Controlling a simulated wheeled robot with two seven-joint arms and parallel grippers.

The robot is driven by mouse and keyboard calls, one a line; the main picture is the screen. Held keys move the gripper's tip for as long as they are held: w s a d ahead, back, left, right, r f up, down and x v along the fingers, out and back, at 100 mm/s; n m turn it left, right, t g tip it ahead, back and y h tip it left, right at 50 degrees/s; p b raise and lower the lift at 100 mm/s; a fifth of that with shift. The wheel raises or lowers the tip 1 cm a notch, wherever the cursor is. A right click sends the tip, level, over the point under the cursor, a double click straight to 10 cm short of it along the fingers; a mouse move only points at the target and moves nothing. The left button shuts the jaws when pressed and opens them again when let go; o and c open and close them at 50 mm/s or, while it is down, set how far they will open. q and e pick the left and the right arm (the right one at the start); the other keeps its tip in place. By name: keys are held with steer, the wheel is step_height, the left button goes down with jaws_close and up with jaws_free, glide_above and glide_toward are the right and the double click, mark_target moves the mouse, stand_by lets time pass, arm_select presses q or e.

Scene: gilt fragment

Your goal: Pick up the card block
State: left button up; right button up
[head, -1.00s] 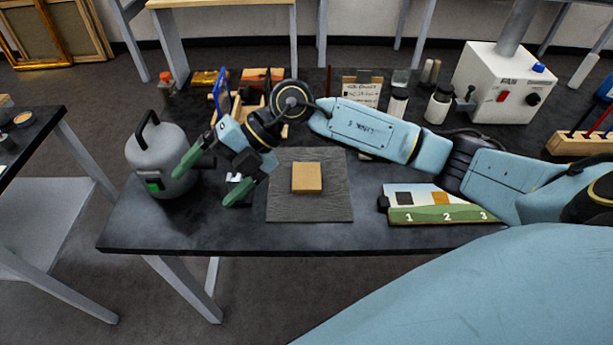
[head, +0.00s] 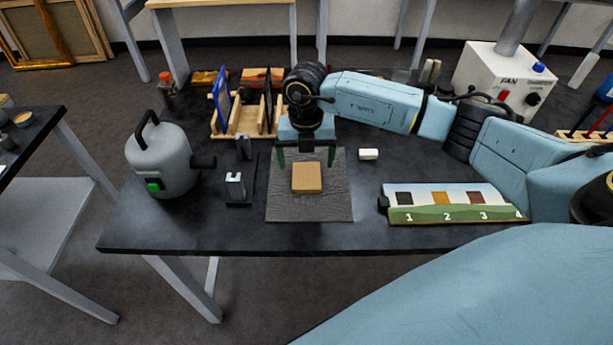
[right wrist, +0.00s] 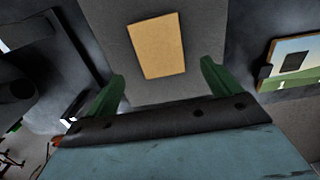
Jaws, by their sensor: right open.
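The card block (head: 306,178) is a small tan block lying on a grey mat (head: 310,208) on the dark table. My right gripper (head: 306,158) has green fingers pointing down, just behind the block in the head view. It is open and empty, with the fingers spread apart. In the right wrist view the block (right wrist: 156,46) lies beyond the two fingertips (right wrist: 162,72), roughly centred between them and apart from them. My left gripper is not in view.
A grey canister (head: 165,165) and a small stand (head: 236,188) are left of the mat. A numbered sample board (head: 450,212) and a white cylinder (head: 369,154) are to the right. A wooden rack (head: 243,120) stands behind. The table's front is clear.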

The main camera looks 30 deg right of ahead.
mark_target(306, 178)
steer(key=shift+s+f, duration=0.1)
steer(key=shift+f, duration=2.7)
steer(key=c, duration=1.1)
